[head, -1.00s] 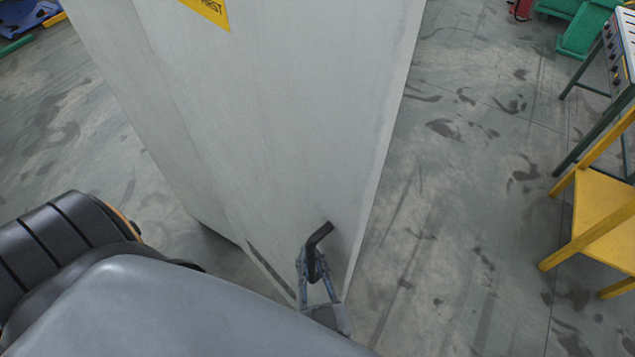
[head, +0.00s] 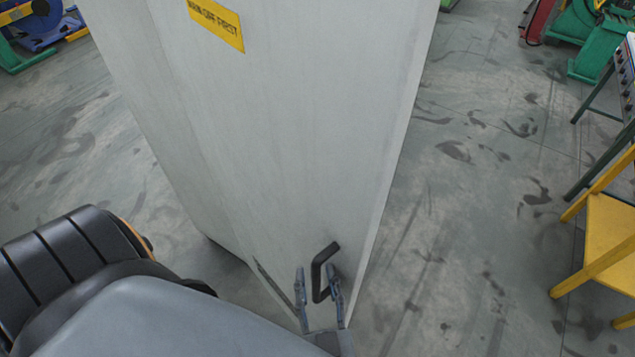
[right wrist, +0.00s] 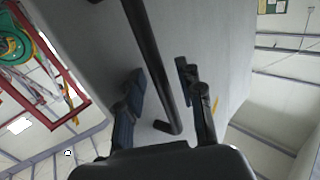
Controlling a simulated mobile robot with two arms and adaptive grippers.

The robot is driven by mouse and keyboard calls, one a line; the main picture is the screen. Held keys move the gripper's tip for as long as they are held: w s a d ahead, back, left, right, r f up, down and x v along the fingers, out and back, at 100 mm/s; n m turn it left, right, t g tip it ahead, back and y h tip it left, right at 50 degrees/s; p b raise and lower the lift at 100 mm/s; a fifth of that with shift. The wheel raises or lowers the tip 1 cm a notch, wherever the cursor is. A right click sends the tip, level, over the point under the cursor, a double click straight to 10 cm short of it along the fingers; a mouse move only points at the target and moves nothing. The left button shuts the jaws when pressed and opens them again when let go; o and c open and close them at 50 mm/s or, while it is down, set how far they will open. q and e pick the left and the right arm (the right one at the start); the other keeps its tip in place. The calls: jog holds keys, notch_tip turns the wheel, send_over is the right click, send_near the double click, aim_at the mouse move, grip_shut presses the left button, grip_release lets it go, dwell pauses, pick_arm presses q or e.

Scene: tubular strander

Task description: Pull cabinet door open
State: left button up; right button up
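The grey cabinet door (head: 300,140) fills the middle of the head view, with a yellow warning label (head: 216,22) near its top. Its black bent handle (head: 321,274) is low, near the right edge. My right gripper (head: 316,275) is open at the handle, one finger on each side. In the right wrist view the handle (right wrist: 152,62) runs between the spread fingers of the right gripper (right wrist: 163,88), with visible gaps. Whether the door stands ajar is hard to tell. My left gripper is not in view.
A yellow stool-like frame (head: 610,235) and a table with dark green legs (head: 600,100) stand at the right. Green machinery (head: 590,50) is at the upper right. Grey floor (head: 450,230) is clear between the cabinet and the yellow frame.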

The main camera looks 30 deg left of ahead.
jog(key=v, duration=1.2)
jog(key=shift+d, duration=0.1)
jog(key=d+f+g+h+b, duration=0.15)
jog(key=d+f, duration=0.25)
jog(key=f, duration=0.9)
jog(key=d+f+m+g+h+b, duration=0.1)
jog(key=d+f+g+h, duration=0.2)
jog(key=f, duration=1)
jog(key=d+f+g+h+b, duration=0.15)
jog(key=d+f, duration=0.35)
jog(key=f, duration=0.8)
jog(key=s+d+f+m+g+h+b, duration=0.2)
jog(key=s+d+f, duration=0.3)
jog(key=d+f, duration=0.4)
jog(key=s+d+f+m+g+h+b, duration=0.2)
jog(key=s+d+f+m+g+h, duration=0.1)
jog(key=d+f, duration=0.6)
notch_tip(320, 180, down, 4)
jog(key=shift+s+d+f+g+h, duration=0.1)
jog(key=shift+s+d+g+h, duration=0.25)
jog(key=shift+s+g+h, duration=0.45)
jog(key=shift+a, duration=0.1)
